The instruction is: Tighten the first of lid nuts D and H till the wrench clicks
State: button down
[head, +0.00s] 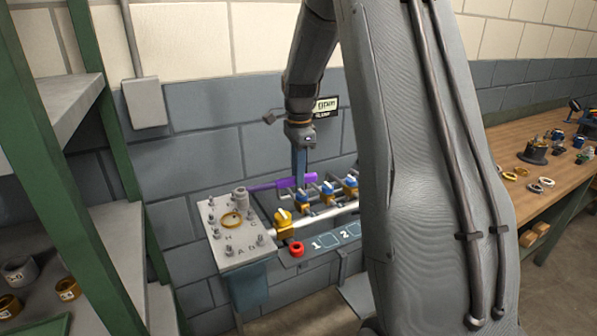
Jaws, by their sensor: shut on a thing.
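The grey casing lid (236,258) lies at the left end of the bench with several bolts and nuts on it. The letters H, A, D and C can be made out on it. Nut D (261,240) seems to be at the lid's front right corner. Nut H (216,233) seems to be at its left edge. My gripper (300,180) is shut on a purple-handled wrench (283,183), right of the lid. The wrench's shaft points left towards a grey cylindrical piece (240,196) at the lid's back. Whether the wrench touches a nut is too small to tell.
A brass ring (232,219) lies on the lid. A green-framed shelf (75,150) stands left. A wooden bench (520,205) with parts is right. My arm hides the middle.

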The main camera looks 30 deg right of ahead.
jog(key=shift+w+p, duration=0.3)
jog(key=shift+r, duration=0.15)
